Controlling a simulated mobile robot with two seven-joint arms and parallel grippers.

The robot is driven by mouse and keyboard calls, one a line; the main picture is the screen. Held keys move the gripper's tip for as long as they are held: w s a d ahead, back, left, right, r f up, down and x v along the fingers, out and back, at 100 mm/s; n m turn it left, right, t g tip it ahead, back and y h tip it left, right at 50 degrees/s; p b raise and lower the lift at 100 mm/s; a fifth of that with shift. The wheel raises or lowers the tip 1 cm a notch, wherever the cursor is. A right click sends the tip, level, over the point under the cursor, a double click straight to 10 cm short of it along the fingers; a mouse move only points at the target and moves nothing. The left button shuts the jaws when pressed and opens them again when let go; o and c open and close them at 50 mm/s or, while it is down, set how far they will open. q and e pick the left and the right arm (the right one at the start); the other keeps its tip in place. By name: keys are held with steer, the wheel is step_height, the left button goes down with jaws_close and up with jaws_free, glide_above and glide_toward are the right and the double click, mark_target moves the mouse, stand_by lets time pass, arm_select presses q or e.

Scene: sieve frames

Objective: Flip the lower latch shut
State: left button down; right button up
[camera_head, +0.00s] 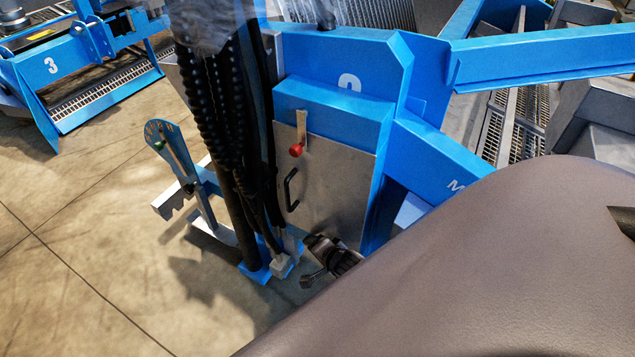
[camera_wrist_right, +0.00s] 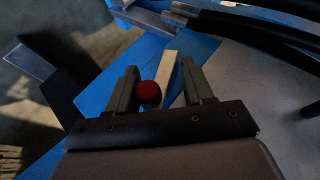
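The grey door panel (camera_head: 335,190) is on the front of the blue machine. Near its top is a latch with a pale lever and a red knob (camera_head: 296,150). My right gripper (camera_head: 311,260) is at the panel's lower edge in the head view, where no lower latch shows. In the right wrist view, a red knob (camera_wrist_right: 149,93) with a pale lever (camera_wrist_right: 168,72) lies between the open fingers of my right gripper (camera_wrist_right: 162,90). The knob is nearer the left finger, with a gap to the right one. I cannot tell whether a finger touches it. My left gripper is not in view.
A black door handle (camera_head: 290,189) sits between the upper latch and my gripper. Thick black hoses (camera_head: 222,130) hang left of the panel. A blue bracket with a notched lever (camera_head: 172,150) stands further left. Open concrete floor (camera_head: 80,250) lies at lower left.

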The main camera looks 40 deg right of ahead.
steer(key=p+v, duration=0.3)
steer(key=v, duration=0.4)
steer(key=shift+p, duration=0.4)
steer(key=shift+r, duration=0.1)
